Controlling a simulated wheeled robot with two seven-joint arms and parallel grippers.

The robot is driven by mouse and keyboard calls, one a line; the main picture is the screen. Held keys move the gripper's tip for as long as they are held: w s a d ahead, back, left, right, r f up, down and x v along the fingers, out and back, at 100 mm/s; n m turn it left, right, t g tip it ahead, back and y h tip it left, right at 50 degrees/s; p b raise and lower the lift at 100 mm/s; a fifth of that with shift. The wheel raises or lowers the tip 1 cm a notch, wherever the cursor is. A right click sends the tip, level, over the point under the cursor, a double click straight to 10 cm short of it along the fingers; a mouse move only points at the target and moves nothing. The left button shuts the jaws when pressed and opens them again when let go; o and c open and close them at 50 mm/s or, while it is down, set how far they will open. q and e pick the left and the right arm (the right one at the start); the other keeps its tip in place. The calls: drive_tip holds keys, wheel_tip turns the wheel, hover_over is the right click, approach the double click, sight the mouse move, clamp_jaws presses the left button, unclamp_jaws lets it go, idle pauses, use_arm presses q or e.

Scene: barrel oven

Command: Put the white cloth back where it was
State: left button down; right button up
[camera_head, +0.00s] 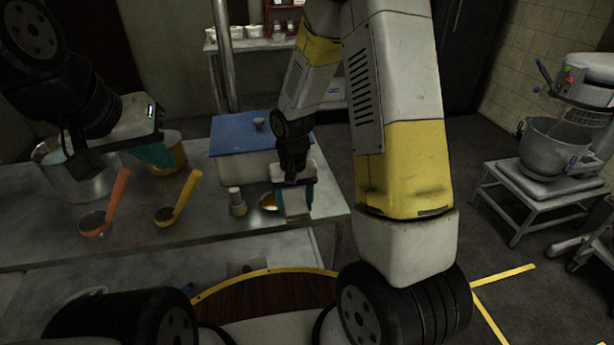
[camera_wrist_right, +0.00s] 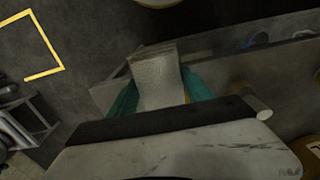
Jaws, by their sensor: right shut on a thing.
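The white cloth (camera_wrist_right: 158,80) hangs between the teal fingers of my right gripper (camera_wrist_right: 160,95) in the right wrist view. In the head view my right gripper (camera_head: 296,200) points down near the right end of the steel table (camera_head: 210,225), shut on the cloth (camera_head: 296,203). I cannot tell whether the cloth touches the tabletop. My left gripper (camera_head: 130,155) is over the left part of the table, by the metal pot and yellow container. One teal finger shows, and its opening is unclear.
An orange ladle (camera_head: 108,205) and a yellow ladle (camera_head: 178,200) lie on the table. A metal pot (camera_head: 80,185), a yellow container (camera_head: 172,165), a blue-lidded box (camera_head: 240,140) and a small grey bottle (camera_head: 237,203) stand there. A mixer (camera_head: 560,145) stands at right.

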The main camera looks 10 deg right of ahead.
sight(286, 210)
drive_tip(key=s+a, duration=0.1)
drive_tip(key=a, duration=0.1)
drive_tip(key=shift+s+a+f, duration=0.2)
drive_tip(key=shift+s+a, duration=0.1)
drive_tip(key=shift+s, duration=0.1)
drive_tip(key=w+d, duration=0.3)
drive_tip(key=w+d+f, duration=0.1)
drive_tip(key=w+d, duration=0.2)
drive_tip(key=w, duration=0.1)
drive_tip(key=w+d, duration=0.3)
drive_tip(key=d, duration=0.1)
drive_tip(key=shift+w+d+f, duration=0.1)
drive_tip(key=shift+w+f, duration=0.15)
drive_tip(key=shift+w+d+f, duration=0.1)
drive_tip(key=shift+f, duration=0.8)
drive_tip(key=shift+w+d+f, duration=0.1)
drive_tip(key=shift+f, duration=0.75)
drive_tip(key=shift+f, duration=0.2)
drive_tip(key=o, duration=1.6)
drive_tip(key=shift+r, duration=0.1)
